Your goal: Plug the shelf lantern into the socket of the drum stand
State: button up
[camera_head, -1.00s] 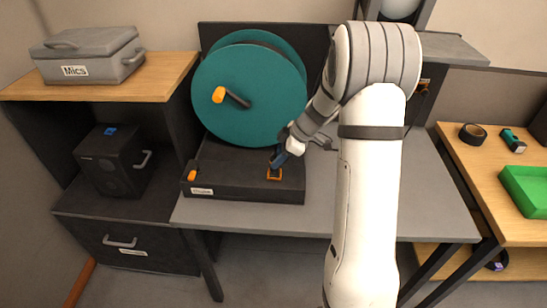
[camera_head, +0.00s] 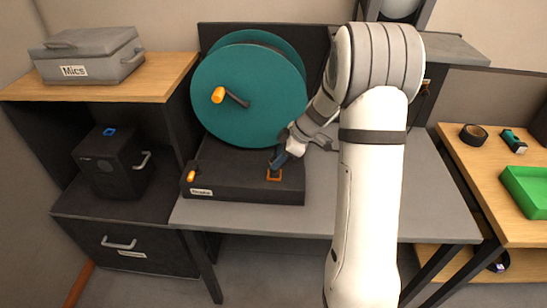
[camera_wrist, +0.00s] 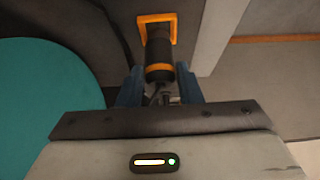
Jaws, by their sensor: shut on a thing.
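My gripper (camera_head: 279,160) is shut on a black plug with an orange band (camera_wrist: 159,72), between its blue fingers in the wrist view. The plug's far end overlaps the orange-framed socket (camera_wrist: 145,18) of the drum stand; I cannot tell how deep it sits. In the head view the orange socket frame (camera_head: 274,178) is on the right part of the dark drum stand base (camera_head: 235,187), right below the fingertips. The teal drum (camera_head: 235,105) stands on it. A pale rounded thing (camera_head: 397,8), perhaps the shelf lantern, shows at the top edge, mostly cut off.
An orange switch or knob (camera_head: 191,176) is at the base's left end. The grey table (camera_head: 400,210) is clear to the right, partly behind my arm. A grey Mics case (camera_head: 90,58), a black speaker-like box (camera_head: 112,165) and a green tray (camera_head: 528,190) stand farther off.

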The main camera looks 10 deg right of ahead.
jog(key=shift+f+b, duration=0.85)
jog(key=shift+b, duration=0.9)
dwell(0.5)
jog(key=shift+s+f, duration=0.15)
dwell(0.6)
jog(key=o, duration=1.1)
